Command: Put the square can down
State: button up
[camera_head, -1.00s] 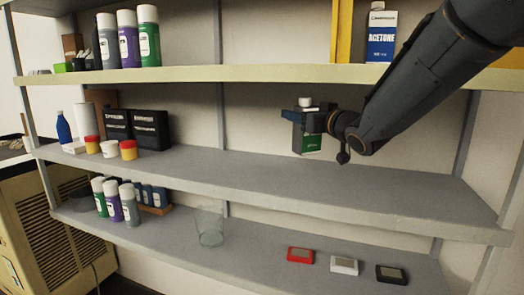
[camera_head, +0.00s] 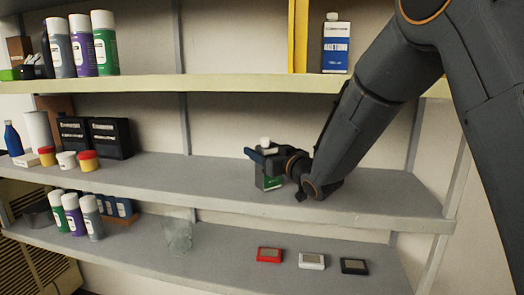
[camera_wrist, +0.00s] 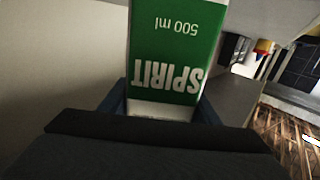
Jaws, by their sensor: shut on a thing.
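In the wrist view the can (camera_wrist: 172,55) shows a green label reading "SPIRIT 500 ml", upside down, between the blue fingers. My gripper (camera_wrist: 165,105) is shut on the can near its top. The can's base is close to the shelf surface; I cannot tell whether it touches.
Yellow and white jars (camera_head: 88,161) and black boxes (camera_head: 111,138) stand at the left of the middle shelf. The shelf around the can is clear. Above is the upper shelf (camera_head: 230,84) with an acetone can (camera_head: 336,45). A glass (camera_head: 178,236) stands below.

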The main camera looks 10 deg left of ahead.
jog(key=shift+f, duration=0.1)
jog(key=o, duration=1.5)
jog(key=shift+c, duration=0.2)
jog(key=b+v, duration=0.3)
jog(key=v, duration=0.9)
